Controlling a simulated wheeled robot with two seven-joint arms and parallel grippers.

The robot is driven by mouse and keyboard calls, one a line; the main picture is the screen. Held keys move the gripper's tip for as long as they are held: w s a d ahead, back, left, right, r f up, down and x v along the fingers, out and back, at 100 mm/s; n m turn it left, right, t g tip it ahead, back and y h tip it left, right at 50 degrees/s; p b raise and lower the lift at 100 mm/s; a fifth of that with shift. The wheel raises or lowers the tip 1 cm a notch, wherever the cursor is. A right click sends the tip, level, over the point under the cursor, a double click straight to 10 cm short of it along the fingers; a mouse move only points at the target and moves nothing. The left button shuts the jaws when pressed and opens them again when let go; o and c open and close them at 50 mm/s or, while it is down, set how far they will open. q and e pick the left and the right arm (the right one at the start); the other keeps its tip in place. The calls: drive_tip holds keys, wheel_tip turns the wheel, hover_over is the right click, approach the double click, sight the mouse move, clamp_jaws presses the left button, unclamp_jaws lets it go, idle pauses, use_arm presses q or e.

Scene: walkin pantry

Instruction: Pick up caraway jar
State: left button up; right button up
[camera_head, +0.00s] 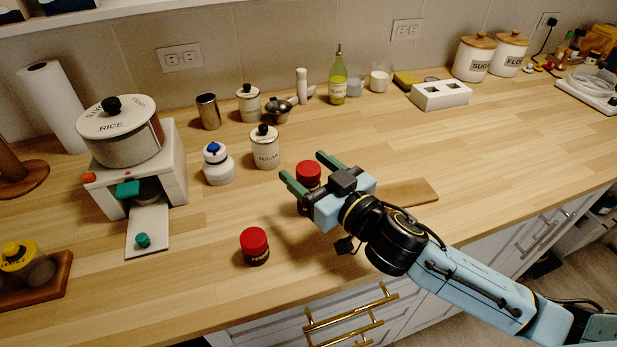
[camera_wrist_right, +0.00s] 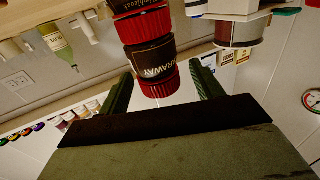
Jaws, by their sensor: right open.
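In the right wrist view the caraway jar (camera_wrist_right: 152,62), dark with a red lid and a label ending in "ARAWAY", appears upside down between the two fingers. In the head view its red lid (camera_head: 308,170) shows just past the fingers; its body is mostly hidden by my gripper. My right gripper (camera_head: 307,174) is open around the jar, with a gap on each side in the wrist view. A second red-lidded jar (camera_wrist_right: 147,28) lines up directly with the caraway jar's base; I cannot tell whether they are stacked. My left gripper is not in view.
Another red-lidded jar (camera_head: 254,246) stands nearer the counter's front edge. A sugar jar (camera_head: 265,148) and a white bottle with a blue top (camera_head: 217,165) stand behind, left of the gripper. A wooden board (camera_head: 405,194) lies to the right. The counter's right middle is clear.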

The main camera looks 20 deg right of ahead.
drive_tip(key=shift+x, duration=1.1)
drive_tip(key=shift+w+a, duration=0.1)
drive_tip(key=shift+w, duration=0.05)
drive_tip(key=c, duration=1.1)
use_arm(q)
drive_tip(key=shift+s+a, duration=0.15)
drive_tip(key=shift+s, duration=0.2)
use_arm(e)
drive_tip(key=shift+o, duration=0.2)
